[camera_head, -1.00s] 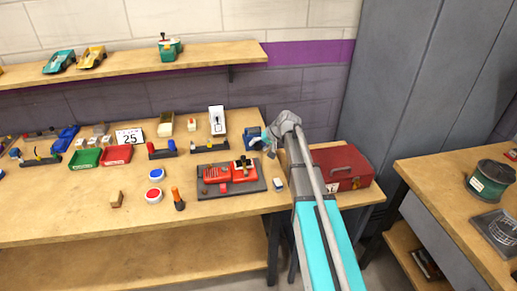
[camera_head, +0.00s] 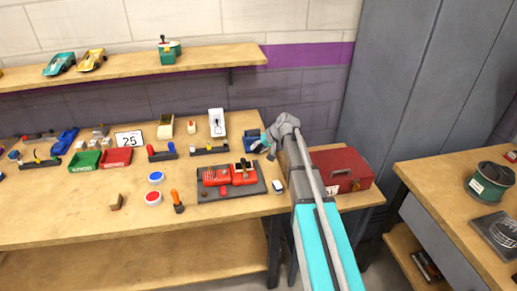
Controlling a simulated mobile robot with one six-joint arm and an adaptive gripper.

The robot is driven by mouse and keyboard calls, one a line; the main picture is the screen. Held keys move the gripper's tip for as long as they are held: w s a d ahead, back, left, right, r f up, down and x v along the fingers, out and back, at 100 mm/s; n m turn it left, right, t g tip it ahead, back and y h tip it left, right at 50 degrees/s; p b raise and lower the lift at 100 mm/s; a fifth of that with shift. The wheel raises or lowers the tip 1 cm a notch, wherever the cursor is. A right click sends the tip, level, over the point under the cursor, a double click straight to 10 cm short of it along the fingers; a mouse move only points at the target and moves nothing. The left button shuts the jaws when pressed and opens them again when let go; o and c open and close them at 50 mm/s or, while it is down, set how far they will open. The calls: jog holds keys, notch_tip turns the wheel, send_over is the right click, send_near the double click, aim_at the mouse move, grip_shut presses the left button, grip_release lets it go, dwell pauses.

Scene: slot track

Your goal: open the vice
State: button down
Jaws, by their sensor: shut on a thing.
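A small blue vice (camera_head: 251,136) stands at the right end of the long wooden workbench, near the wall. My gripper (camera_head: 263,145) is at the right side of the vice, reached over from the right. It is shut on the vice, apparently at its handle, but the handle is too small and too covered to make out. How far apart the vice's jaws are cannot be told from this view.
A dark board with a red device (camera_head: 243,175) lies in front of the vice. A red toolbox (camera_head: 342,170) stands to the right, beside my arm. Several bins and tools cover the bench's back left. Its front (camera_head: 80,215) is mostly clear.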

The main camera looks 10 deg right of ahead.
jog(key=shift+r, duration=0.1)
jog(key=shift+a+n+h+p, duration=0.15)
jog(key=shift+n+h+p, duration=0.15)
jog(key=shift+h+p, duration=0.75)
jog(key=h, duration=0.4)
jog(key=shift+a+n, duration=0.2)
jog(key=shift+n, duration=0.2)
jog(key=h, duration=0.1)
jog(key=h+b, duration=0.1)
jog(key=h, duration=0.1)
jog(key=n+h, duration=0.1)
jog(key=shift+a+f, duration=0.25)
jog(key=shift+h+b, duration=1.1)
jog(key=shift+h, duration=0.35)
jog(key=shift+r+n, duration=0.1)
jog(key=shift+n, duration=0.2)
jog(key=shift+c, duration=1.5)
grip_release()
